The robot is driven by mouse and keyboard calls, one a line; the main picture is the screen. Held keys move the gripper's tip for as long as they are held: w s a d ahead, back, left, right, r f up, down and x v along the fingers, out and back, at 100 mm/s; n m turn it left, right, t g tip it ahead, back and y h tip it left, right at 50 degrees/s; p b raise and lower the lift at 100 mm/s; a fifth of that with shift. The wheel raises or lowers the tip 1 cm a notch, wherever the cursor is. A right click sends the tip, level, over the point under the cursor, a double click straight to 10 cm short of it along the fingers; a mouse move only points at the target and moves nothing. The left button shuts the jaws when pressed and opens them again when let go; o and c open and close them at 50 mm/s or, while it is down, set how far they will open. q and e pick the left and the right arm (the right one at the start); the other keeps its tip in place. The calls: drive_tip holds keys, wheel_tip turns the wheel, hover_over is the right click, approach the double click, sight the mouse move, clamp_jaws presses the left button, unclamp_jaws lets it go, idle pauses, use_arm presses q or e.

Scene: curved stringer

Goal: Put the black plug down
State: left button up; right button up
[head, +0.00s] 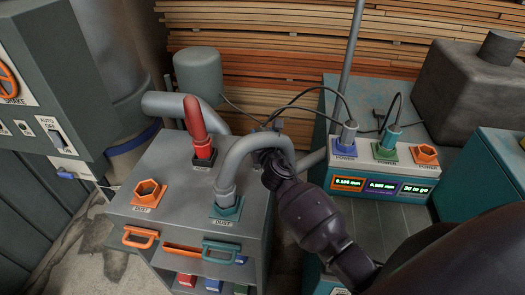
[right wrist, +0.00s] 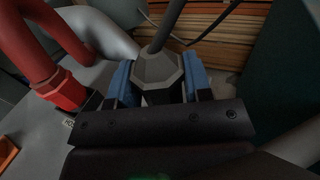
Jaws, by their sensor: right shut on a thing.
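The black plug (right wrist: 158,70) shows in the right wrist view as a dark grey, many-sided body with a cable rising from its top. It sits between the blue finger pads of my right gripper (right wrist: 158,88), which is shut on it. In the head view my right gripper (head: 268,150) is just behind and right of the curved grey hose, above the cart's back right side. There the plug is mostly hidden by the hose and the gripper. Whether its lower end touches anything cannot be seen. My left gripper is not in view.
The grey cart (head: 170,222) carries an empty orange socket (head: 149,193), a red hose (head: 194,122) and a grey hose (head: 232,165) in a teal socket. The power box (head: 385,152) at right has blue and green sockets with plugs, and an empty orange socket (head: 426,154). Loose cables loop behind.

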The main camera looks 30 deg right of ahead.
wheel_tip(320, 180, down, 4)
drive_tip(key=shift+f+b, duration=0.15)
drive_tip(key=shift+b, duration=0.95)
drive_tip(key=shift+f, duration=0.3)
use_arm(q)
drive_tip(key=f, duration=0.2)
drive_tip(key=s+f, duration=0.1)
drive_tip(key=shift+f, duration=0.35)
use_arm(e)
drive_tip(key=shift+r, duration=0.15)
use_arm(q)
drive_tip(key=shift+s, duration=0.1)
use_arm(e)
drive_tip(key=shift+f, duration=0.2)
drive_tip(key=o, duration=0.9)
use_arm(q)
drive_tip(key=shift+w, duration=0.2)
use_arm(e)
drive_tip(key=shift+o, duration=0.4)
